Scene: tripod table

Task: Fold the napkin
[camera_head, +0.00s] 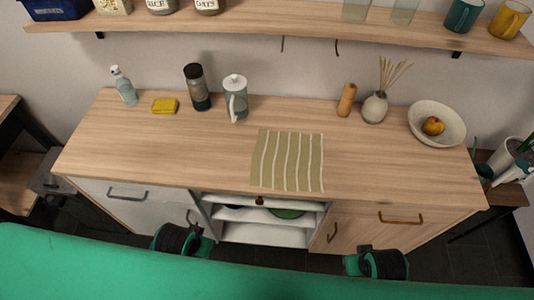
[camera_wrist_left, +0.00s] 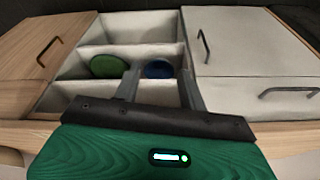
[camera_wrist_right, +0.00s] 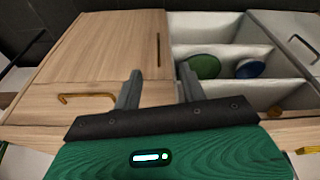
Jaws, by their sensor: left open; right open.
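The napkin (camera_head: 287,160) is olive green with pale stripes. It lies flat and spread out on the wooden counter, right of the middle and reaching close to the front edge. My left gripper (camera_head: 190,238) is in front of the cabinet, below and left of the napkin, apart from it. My right gripper (camera_head: 365,260) is below and right of the napkin, also apart from it. In the left wrist view my left gripper (camera_wrist_left: 160,88) has its fingers apart with nothing between them. In the right wrist view my right gripper (camera_wrist_right: 160,88) is likewise open and empty. Neither wrist view shows the napkin.
On the counter (camera_head: 150,160), a spray bottle (camera_head: 124,88), yellow sponge (camera_head: 165,105), dark bottle (camera_head: 197,88) and white-lidded jug (camera_head: 236,98) stand back left. A wooden mill (camera_head: 346,100), reed vase (camera_head: 375,107) and bowl (camera_head: 450,118) stand back right. Counter around the napkin is clear.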

